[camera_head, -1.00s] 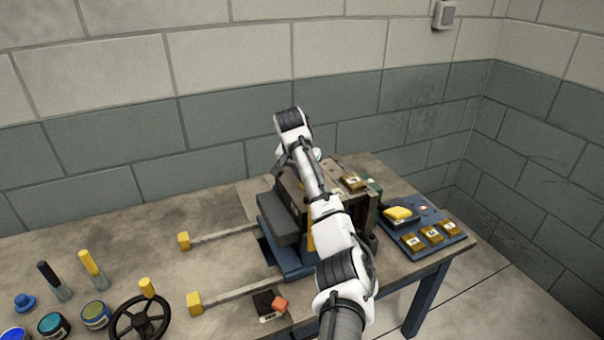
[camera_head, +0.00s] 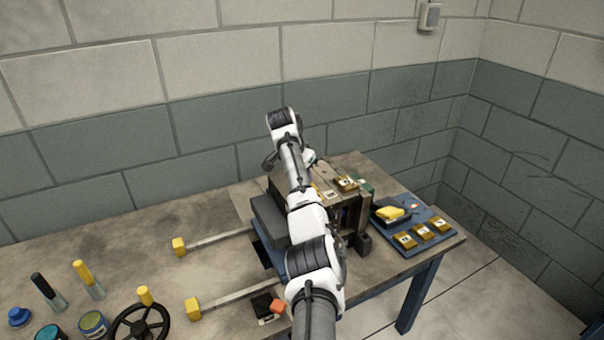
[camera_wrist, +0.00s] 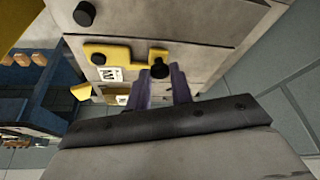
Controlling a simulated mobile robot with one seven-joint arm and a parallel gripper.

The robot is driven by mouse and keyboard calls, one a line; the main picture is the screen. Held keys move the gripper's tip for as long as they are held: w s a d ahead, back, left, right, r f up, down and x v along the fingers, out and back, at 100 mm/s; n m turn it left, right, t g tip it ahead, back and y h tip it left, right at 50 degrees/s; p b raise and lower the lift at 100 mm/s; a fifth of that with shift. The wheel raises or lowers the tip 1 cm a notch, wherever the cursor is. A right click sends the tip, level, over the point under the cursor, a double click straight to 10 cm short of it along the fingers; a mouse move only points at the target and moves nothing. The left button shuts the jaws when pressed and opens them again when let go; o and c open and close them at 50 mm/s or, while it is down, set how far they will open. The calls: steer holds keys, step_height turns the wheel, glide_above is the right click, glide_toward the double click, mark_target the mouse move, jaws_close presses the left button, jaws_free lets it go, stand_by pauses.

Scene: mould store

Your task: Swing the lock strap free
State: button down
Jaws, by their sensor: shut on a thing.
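The lock strap (camera_wrist: 120,52) is a yellow bar lying across the pale face of the mould (camera_wrist: 205,28) in the wrist view. A dark round bolt shows at its left end and a black knob (camera_wrist: 160,70) at its right end. My gripper (camera_wrist: 163,77) has its two purple fingers around that knob, shut on it. The strap looks roughly level in this view and lies against the mould. In the head view the mould (camera_head: 352,215) stands on the bench, partly behind my arm; the strap and my fingertips are hidden there.
A blue panel (camera_head: 445,240) with yellow blocks lies right of the mould. Two yellow-ended rods (camera_head: 222,239) stick out left. A handwheel (camera_head: 140,325), handled tools and paint tins occupy the bench (camera_head: 120,240) at front left. The block wall stands close behind.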

steer(key=shift+d+r, duration=0.1)
steer(key=shift+r, duration=0.1)
steer(key=c, duration=1.2)
jaws_free()
steer(key=shift+f, duration=0.1)
steer(key=shift+c, duration=0.2)
steer(key=v, duration=1.4)
steer(key=shift+f, duration=0.15)
